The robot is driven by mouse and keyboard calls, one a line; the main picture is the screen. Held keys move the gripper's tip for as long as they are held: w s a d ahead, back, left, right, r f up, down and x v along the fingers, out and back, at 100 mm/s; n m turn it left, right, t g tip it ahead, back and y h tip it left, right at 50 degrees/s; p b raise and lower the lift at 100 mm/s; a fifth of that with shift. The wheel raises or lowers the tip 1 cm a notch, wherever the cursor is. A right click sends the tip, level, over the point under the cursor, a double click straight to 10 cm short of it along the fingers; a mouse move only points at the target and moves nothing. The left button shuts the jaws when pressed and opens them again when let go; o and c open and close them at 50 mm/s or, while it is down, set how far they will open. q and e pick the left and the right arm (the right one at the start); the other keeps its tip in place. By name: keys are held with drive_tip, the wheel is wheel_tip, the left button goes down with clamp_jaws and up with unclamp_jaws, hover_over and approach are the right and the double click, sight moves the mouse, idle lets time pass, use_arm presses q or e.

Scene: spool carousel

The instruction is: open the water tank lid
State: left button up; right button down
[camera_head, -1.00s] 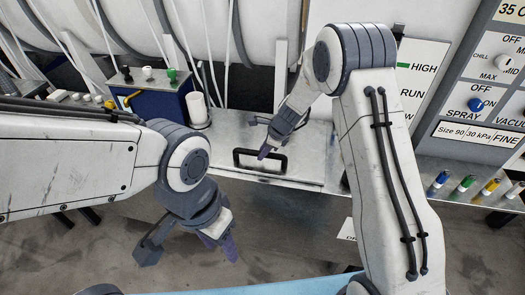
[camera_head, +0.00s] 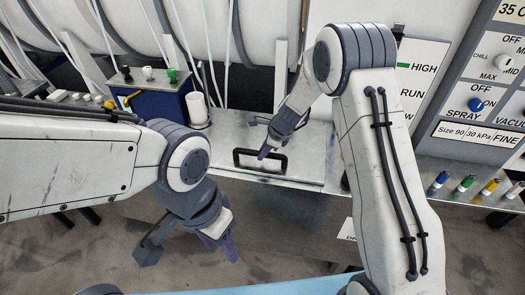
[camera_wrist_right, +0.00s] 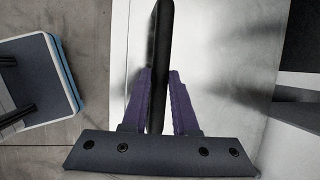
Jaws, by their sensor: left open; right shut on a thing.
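The water tank lid (camera_head: 300,172) is a flat metal plate with a black bar handle (camera_head: 245,152) near its front edge, and it lies flat. In the right wrist view the purple fingers of my right gripper (camera_wrist_right: 160,100) are shut on the black handle (camera_wrist_right: 162,40), one on each side, with the shiny lid (camera_wrist_right: 225,60) below. My left gripper (camera_head: 222,240) is open and empty, over the floor at the lower left, apart from the lid.
A blue box (camera_head: 160,105) with coloured knobs and a white cup (camera_head: 197,108) stand left of the lid. Coloured bottles (camera_head: 465,184) stand on the shelf at right, under a control panel (camera_head: 480,100). White hoses hang behind. A blue-edged surface (camera_head: 270,286) is at the bottom.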

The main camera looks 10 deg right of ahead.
drive_tip(key=shift+w+r, duration=0.1)
idle(0.5)
drive_tip(key=w+d+r+p, duration=0.1)
drive_tip(key=w+r+p, duration=0.3)
drive_tip(key=r+p, duration=0.3)
drive_tip(key=w+d+r+g+p, duration=0.1)
drive_tip(key=w+d+r+p, duration=0.1)
drive_tip(key=w+r+p, duration=0.2)
drive_tip(key=shift+w+r+p, duration=0.3)
drive_tip(key=shift+r+p, duration=1.5)
drive_tip(key=shift+p, duration=1)
drive_tip(key=shift+d, duration=0.1)
